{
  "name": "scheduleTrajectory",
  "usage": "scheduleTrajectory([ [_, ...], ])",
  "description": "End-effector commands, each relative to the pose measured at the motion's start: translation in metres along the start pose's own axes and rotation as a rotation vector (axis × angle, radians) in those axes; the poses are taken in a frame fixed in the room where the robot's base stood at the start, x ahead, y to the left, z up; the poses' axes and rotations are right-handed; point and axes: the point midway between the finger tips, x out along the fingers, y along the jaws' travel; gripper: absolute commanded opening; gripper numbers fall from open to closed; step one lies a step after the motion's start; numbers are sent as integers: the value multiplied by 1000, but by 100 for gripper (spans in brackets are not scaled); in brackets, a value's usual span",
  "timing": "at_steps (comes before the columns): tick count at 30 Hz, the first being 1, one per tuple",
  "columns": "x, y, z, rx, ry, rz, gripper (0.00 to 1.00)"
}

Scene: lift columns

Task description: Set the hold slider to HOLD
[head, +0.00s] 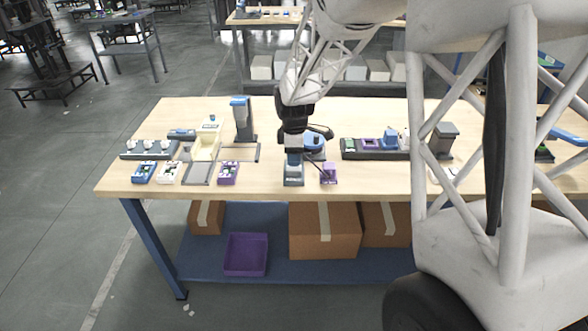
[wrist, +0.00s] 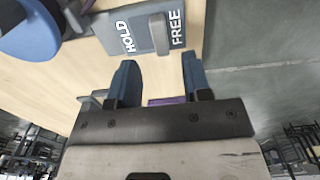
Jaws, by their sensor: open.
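The hold slider is a dark grey panel (wrist: 106,32) with white HOLD and FREE lettering, at the top of the wrist view. Its raised grey handle (wrist: 160,33) stands between the two words, right beside FREE and nearer to it than to HOLD. My gripper (wrist: 160,68) is open and empty, its two blue fingers spread apart and pointing toward the panel. The handle is apart from both fingers. In the head view, my gripper (head: 293,160) is over the grey slider panel (head: 293,182) near the table's front edge and hides part of it.
A blue round part (wrist: 28,28) lies beside the panel. A small purple device (head: 329,174) is right of the slider. Several small devices and a tall grey-blue stand (head: 242,120) are to the left. A dark multi-part rack (head: 375,155) is to the right.

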Motion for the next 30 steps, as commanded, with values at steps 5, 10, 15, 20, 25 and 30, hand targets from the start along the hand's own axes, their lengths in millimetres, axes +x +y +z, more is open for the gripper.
scheduleTrajectory([
  [5,22,-1,0,0,-1,-2,45],
  [10,41,0,0,0,0,-2,45],
  [15,53,0,0,0,0,-2,45],
  [20,57,0,0,0,0,0,45],
  [25,57,0,0,0,0,0,45],
  [30,57,0,0,0,0,0,31],
])
